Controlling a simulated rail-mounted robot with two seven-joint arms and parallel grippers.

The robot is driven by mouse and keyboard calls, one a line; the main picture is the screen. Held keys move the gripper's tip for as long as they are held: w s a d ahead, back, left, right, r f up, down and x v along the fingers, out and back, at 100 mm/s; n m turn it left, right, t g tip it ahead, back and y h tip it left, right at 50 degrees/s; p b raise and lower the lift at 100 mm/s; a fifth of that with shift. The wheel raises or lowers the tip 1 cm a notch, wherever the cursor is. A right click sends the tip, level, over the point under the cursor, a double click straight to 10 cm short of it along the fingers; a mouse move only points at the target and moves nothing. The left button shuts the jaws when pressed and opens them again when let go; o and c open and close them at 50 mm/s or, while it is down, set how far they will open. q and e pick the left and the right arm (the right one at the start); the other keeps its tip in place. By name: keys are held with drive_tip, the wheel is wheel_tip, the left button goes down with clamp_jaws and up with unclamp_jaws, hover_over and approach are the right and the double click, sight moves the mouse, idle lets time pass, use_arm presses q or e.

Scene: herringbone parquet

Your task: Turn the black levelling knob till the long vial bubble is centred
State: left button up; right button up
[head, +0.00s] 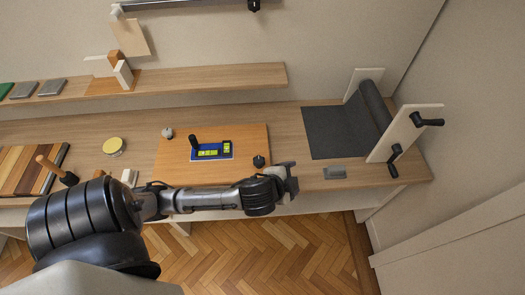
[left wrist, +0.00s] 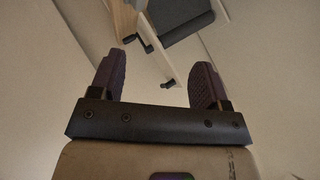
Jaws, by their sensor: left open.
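The tan levelling board (head: 178,172) lies on the bench. A blue level (head: 226,155) with yellow-green vials rests on it; the bubble is too small to read. A black knob (head: 259,161) sits at the board's front right corner. A grey knob (head: 167,133) is at its back left corner. My left gripper (head: 291,178) is to the right of the black knob and nearer the front edge, apart from it. The left wrist view shows its two fingers (left wrist: 158,78) open with nothing between them; the board and knob are not in that view. My right gripper is not in view.
A dark roller with a sheet (head: 335,130) and white side plates with black cranks (head: 428,121) stands at the right. A grey plate (head: 335,173) lies near the front edge. A yellow disc (head: 114,146) and striped wood board (head: 30,168) are left. A shelf (head: 210,78) runs behind.

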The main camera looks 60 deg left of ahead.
use_arm(q)
drive_tip(key=w+r+m+t+h+p, duration=0.2)
drive_tip(key=w+r+m+t+h, duration=0.15)
drive_tip(key=r+m, duration=0.35)
drive_tip(key=w+a+r+m+t+h+p, duration=0.1)
drive_tip(key=w+r+m+t+h, duration=0.2)
drive_tip(key=r+m, duration=0.45)
drive_tip(key=w+r+m+t+h+p, duration=0.25)
drive_tip(key=w+r+m, duration=0.25)
drive_tip(key=r+m, duration=0.25)
drive_tip(key=m+g+y, duration=0.6)
drive_tip(key=m+g, duration=1.3)
drive_tip(key=m, duration=1.1)
approach(259, 160)
wheel_tip(259, 160, down, 7)
drive_tip(key=shift+a+f+p, duration=0.1)
drive_tip(key=shift+a+p, duration=0.05)
drive_tip(key=shift+p, duration=0.3)
drive_tip(key=shift+f, duration=0.85)
drive_tip(key=shift+w+f, duration=0.1)
drive_tip(key=shift+f, duration=0.05)
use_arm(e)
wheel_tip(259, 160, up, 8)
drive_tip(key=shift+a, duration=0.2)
